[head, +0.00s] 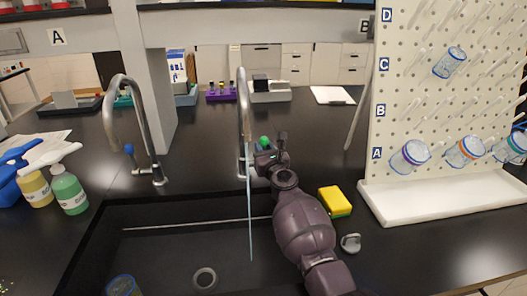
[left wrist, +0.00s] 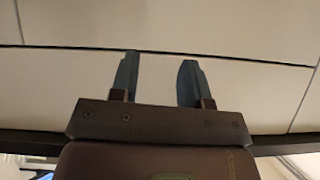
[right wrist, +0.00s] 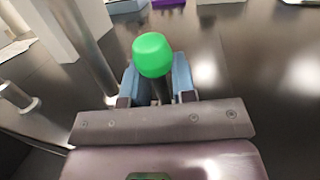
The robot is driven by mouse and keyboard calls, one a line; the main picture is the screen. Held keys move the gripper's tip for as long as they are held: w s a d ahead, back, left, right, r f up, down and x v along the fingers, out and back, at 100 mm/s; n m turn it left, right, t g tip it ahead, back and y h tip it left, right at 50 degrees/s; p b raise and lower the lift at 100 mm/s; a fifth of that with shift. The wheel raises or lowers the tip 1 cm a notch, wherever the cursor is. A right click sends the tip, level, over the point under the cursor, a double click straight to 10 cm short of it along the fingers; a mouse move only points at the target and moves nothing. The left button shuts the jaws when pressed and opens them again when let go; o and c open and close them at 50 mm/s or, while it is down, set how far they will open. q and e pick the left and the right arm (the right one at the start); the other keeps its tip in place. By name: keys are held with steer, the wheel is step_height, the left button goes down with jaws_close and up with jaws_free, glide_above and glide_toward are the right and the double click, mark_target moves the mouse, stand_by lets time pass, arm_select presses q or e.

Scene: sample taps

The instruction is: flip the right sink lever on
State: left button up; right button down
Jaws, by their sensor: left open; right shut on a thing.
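The right sink tap (head: 243,105) is a tall curved metal spout at the back of the sink. A thin pale-blue stream (head: 250,215) runs down from its mouth into the basin. Its lever has a green knob (head: 264,142), which also shows large in the right wrist view (right wrist: 153,54). My right gripper (head: 266,156) is shut on the lever, its blue fingers (right wrist: 155,82) on either side of the dark stem below the knob. My left gripper (left wrist: 160,62) is open and empty in the left wrist view, against pale panels; it is outside the head view.
The left tap (head: 130,115) with a blue knob (head: 129,149) stands to the left. A yellow sponge (head: 335,202) lies right of my right arm. A pegboard rack (head: 440,205) with beakers stands at the right. Green (head: 70,190) and yellow (head: 36,190) bottles stand at the left.

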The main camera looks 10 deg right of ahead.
arm_select(q)
steer(key=shift+s, duration=0.1)
arm_select(e)
steer(key=c, duration=1.2)
jaws_free()
arm_select(q)
steer(key=shift+s+f, duration=0.15)
steer(key=shift+s, duration=0.1)
arm_select(e)
steer(key=shift+o, duration=0.4)
